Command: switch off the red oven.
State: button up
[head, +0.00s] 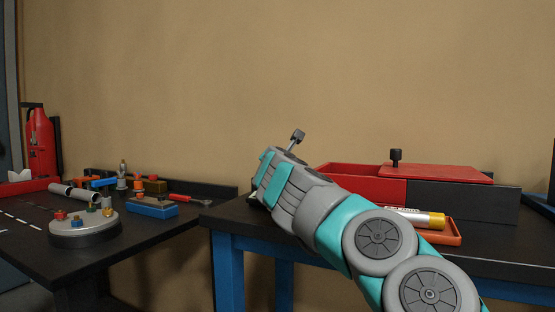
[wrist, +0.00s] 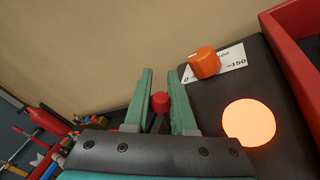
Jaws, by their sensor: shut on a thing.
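The red oven (head: 355,171) sits on the right table as an open-topped red box with a black side panel. Its red wall (wrist: 290,62) runs along the right in the wrist view. Beside it, a black panel (wrist: 193,100) carries an orange dial (wrist: 205,62) on a white scale label (wrist: 232,60) and a round orange lamp (wrist: 249,122), which glows. My gripper (wrist: 161,75) has its green fingers closed on a small red knob (wrist: 160,102), left of the panel. In the head view my arm hides the fingertips and the knob.
A red lid (head: 440,173) with a black knob (head: 396,155) lies over the oven's right part. A silver and yellow cylinder (head: 418,217) lies in an orange tray (head: 445,234) in front. The left table (head: 30,232) holds several tools and a round grey stand (head: 84,230).

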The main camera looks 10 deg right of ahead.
grip_shut()
jog(key=shift+r+p, duration=0.1)
jog(key=shift+p, duration=0.25)
jog(key=shift+w+a+r+n+g+p, duration=0.1)
jog(key=shift+w+a+n+g+p, duration=0.25)
jog(key=shift+n+p, duration=0.5)
jog(key=shift+w+a+f+n+g+p, duration=0.2)
jog(key=shift+a+n+g+p, duration=0.25)
jog(key=shift+n, duration=0.5)
jog(key=shift+w+a+f+n+g+h, duration=0.25)
jog(key=shift+n+g, duration=0.25)
jog(key=shift+n, duration=0.35)
jog(key=shift+w+a+f+n+g+h, duration=0.25)
jog(key=shift+n+g, duration=0.25)
jog(key=shift+n, duration=0.35)
jog(key=shift+a+r, duration=0.1)
jog(key=shift+a, duration=0.05)
jog(key=o, duration=0.7)
grip_release()
jog(key=shift+c, duration=0.2)
